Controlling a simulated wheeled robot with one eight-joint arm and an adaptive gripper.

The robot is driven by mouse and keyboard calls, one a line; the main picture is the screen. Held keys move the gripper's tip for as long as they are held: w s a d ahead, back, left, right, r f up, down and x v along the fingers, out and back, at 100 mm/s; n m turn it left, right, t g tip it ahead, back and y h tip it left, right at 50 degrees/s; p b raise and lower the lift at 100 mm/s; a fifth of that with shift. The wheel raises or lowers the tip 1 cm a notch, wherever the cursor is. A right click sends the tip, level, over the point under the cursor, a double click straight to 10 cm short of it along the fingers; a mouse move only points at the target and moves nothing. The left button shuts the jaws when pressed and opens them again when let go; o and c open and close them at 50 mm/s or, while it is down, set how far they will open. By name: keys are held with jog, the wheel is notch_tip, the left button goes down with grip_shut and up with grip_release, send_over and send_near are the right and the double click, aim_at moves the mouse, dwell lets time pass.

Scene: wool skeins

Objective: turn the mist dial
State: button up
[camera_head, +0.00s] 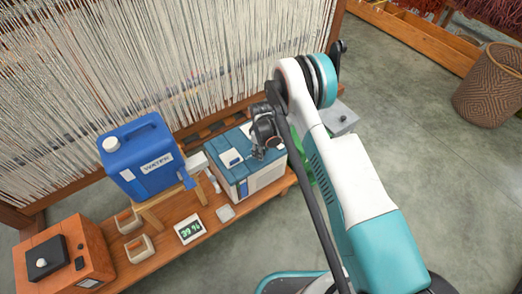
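A box with a teal top and pale sides (241,187), perhaps the mist unit, stands on the wooden bench. My gripper (258,152) is dark and hangs over the right part of its top. The fingertips are small and partly lost against the box, so I cannot tell whether they are open, shut or touching it. No mist dial can be made out for certain; the gripper and arm hide part of the top. A grey box with a small dark round part (342,117) shows behind my arm at the right.
A blue water canister (135,165) stands on a wooden stand left of the teal-topped box. A display reading 39 % (190,229) lies on the bench (165,250). An orange-brown box (85,250) is at far left. Loom threads (150,60) hang behind. Floor at right is clear before a basket (490,90).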

jog(key=c, duration=0.5)
jog(key=shift+m, duration=0.3)
jog(key=m, duration=1.1)
jog(key=shift+m, duration=0.3)
jog(key=o, duration=1.1)
jog(key=shift+r, duration=0.1)
